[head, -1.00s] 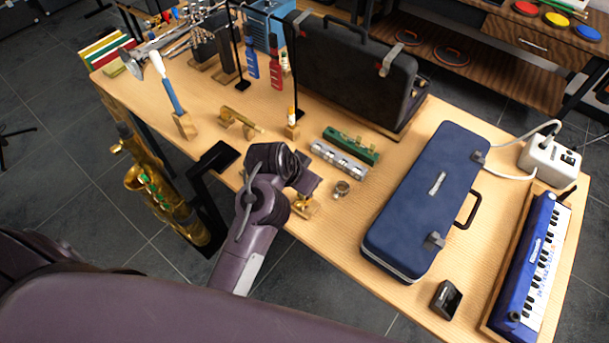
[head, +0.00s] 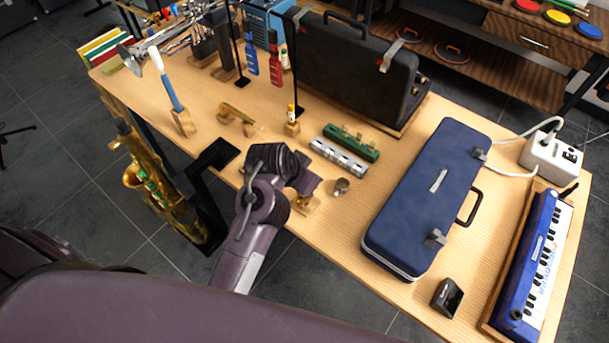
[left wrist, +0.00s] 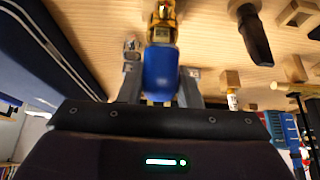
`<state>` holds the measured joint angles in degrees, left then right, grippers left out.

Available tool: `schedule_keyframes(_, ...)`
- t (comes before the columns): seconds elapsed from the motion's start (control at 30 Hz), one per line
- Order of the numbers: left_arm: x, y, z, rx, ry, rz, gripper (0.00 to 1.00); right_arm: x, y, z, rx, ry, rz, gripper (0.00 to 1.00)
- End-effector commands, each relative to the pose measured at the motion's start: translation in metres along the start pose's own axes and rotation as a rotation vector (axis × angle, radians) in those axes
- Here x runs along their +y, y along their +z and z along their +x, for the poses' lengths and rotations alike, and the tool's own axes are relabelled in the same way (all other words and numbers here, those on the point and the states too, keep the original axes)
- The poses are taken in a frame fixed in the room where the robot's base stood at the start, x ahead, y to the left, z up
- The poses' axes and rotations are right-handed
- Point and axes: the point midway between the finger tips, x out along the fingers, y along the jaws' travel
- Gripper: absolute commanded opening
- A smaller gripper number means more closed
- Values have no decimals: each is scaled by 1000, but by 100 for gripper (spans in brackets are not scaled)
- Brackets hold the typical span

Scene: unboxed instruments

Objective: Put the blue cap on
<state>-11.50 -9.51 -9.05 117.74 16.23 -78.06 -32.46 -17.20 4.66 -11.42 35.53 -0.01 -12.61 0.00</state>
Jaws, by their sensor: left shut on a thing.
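The blue cap (left wrist: 160,72) sits between the two fingers of my left gripper (left wrist: 160,92) in the left wrist view, and the gripper is shut on it. A gold-coloured piece (left wrist: 161,28) is directly beyond the cap, in line with it. I cannot tell whether the cap touches or covers it. In the head view my left gripper (head: 304,184) is low over the table's near edge, beside a small gold piece (head: 306,203). The cap is hidden there by my wrist. My right gripper is not in view.
A small metal ring (head: 341,186) stands close right of the gripper. A silver piece (head: 338,157), a green piece (head: 351,142) and a small block with a yellow stick (head: 292,126) lie behind. A blue case (head: 425,200) is at the right. A saxophone (head: 160,190) stands left of the table.

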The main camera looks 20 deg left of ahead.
Motion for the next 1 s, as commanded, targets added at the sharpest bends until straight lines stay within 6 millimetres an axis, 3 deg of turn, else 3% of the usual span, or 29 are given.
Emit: schedule_keyframes(1.0,0,8,15,0,0,0,8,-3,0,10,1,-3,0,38)
